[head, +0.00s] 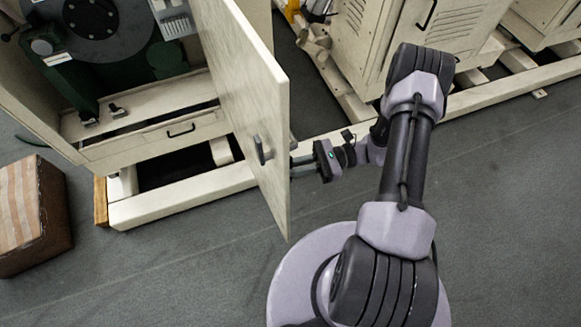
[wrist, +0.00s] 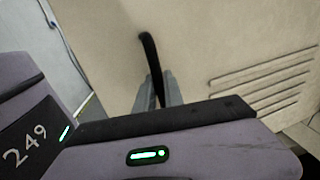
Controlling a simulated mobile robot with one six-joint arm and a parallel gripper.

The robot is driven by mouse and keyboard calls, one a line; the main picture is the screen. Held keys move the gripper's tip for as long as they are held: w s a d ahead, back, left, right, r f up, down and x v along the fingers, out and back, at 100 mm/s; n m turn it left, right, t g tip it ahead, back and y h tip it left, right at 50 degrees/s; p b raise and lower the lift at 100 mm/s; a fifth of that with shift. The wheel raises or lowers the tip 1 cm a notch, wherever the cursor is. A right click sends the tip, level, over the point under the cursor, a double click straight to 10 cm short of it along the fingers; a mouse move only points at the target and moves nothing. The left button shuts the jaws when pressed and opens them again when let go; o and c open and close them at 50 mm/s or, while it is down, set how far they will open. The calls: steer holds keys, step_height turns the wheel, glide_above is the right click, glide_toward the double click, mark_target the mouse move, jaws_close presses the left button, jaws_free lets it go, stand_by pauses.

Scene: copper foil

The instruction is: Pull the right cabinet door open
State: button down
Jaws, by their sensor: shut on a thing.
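The cream cabinet door (head: 245,100) stands swung well out from the cabinet front in the head view, its free edge toward me. A small grey latch or handle (head: 262,150) shows on the face turned left. My gripper (head: 302,165) is at the door's right side, near that edge; the door hides its fingertips in the head view. In the wrist view, my gripper's grey fingers (wrist: 158,92) are shut on a black curved door handle (wrist: 149,52) on a cream panel (wrist: 215,60). The handle's lower end is hidden by my gripper.
The open cabinet (head: 150,125) holds a dark green machine with a round disc (head: 92,18) and a drawer below. A striped cardboard box (head: 35,215) stands at left. More vented cabinets (head: 460,25) stand at upper right. Floor in front is clear.

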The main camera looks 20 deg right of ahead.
stand_by(0.3)
steer(key=c, duration=1.5)
jaws_free()
steer(key=shift+o, duration=0.2)
steer(key=shift+d, duration=0.15)
steer(key=s+d+p, duration=0.1)
steer(key=d+p, duration=0.1)
steer(key=d, duration=1.5)
steer(key=shift+s, duration=0.25)
